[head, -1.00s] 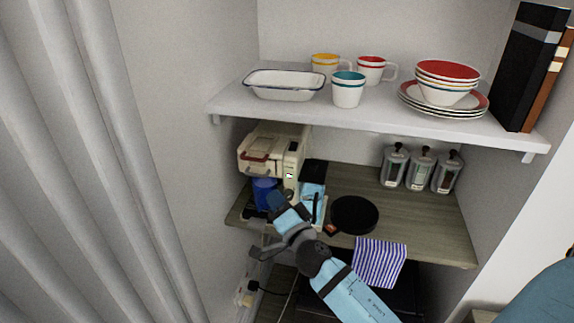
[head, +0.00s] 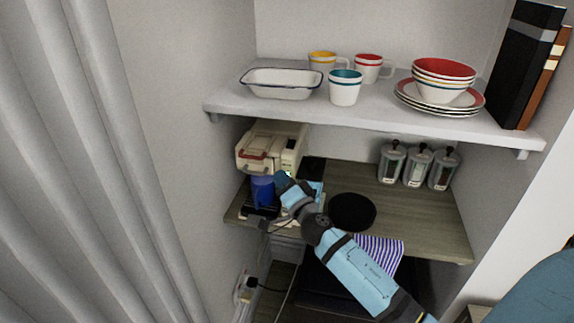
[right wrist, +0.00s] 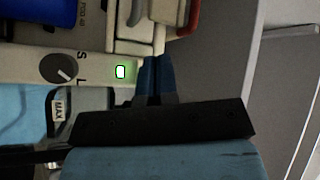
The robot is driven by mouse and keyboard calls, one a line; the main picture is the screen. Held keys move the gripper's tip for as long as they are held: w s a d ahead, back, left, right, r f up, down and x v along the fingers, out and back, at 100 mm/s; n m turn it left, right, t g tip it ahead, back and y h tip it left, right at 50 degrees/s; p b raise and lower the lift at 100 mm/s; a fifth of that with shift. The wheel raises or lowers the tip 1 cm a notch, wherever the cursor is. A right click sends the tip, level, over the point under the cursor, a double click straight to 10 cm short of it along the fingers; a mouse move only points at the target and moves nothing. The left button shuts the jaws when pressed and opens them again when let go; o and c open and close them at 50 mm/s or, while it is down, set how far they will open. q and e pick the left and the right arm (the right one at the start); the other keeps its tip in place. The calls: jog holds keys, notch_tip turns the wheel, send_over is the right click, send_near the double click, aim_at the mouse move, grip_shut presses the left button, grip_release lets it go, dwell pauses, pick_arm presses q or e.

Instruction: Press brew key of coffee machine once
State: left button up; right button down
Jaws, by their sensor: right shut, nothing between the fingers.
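The cream coffee machine (head: 272,140) stands at the left of the lower shelf. A dark blue cup (head: 262,190) is at its front. In the right wrist view the brew key (right wrist: 120,72) is a small white key with a green glow on the machine's front panel, beside a dark dial (right wrist: 59,69). My right gripper (head: 283,179) is shut and empty in front of the machine. In the right wrist view its fingers (right wrist: 154,76) lie just right of the key. I cannot tell whether they touch the panel. The left gripper is out of view.
Several jars (head: 417,167) stand farther right. The upper shelf (head: 330,116) with dishes hangs above the machine. A grey curtain (head: 90,160) is at the left.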

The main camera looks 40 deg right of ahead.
aim_at(275, 159)
jog(key=shift+w+d, duration=0.5)
jog(key=shift+d, duration=0.1)
dwell(1.7)
jog(key=shift+w+d, duration=0.25)
jog(key=shift+d, duration=0.05)
jog(key=shift+w+d, duration=0.25)
jog(key=shift+d, duration=0.05)
dwell(0.7)
dwell(0.3)
jog(key=shift+s+a, duration=0.55)
jog(key=shift+a, duration=0.1)
jog(key=shift+s+a, duration=1.6)
jog(key=shift+a, duration=0.3)
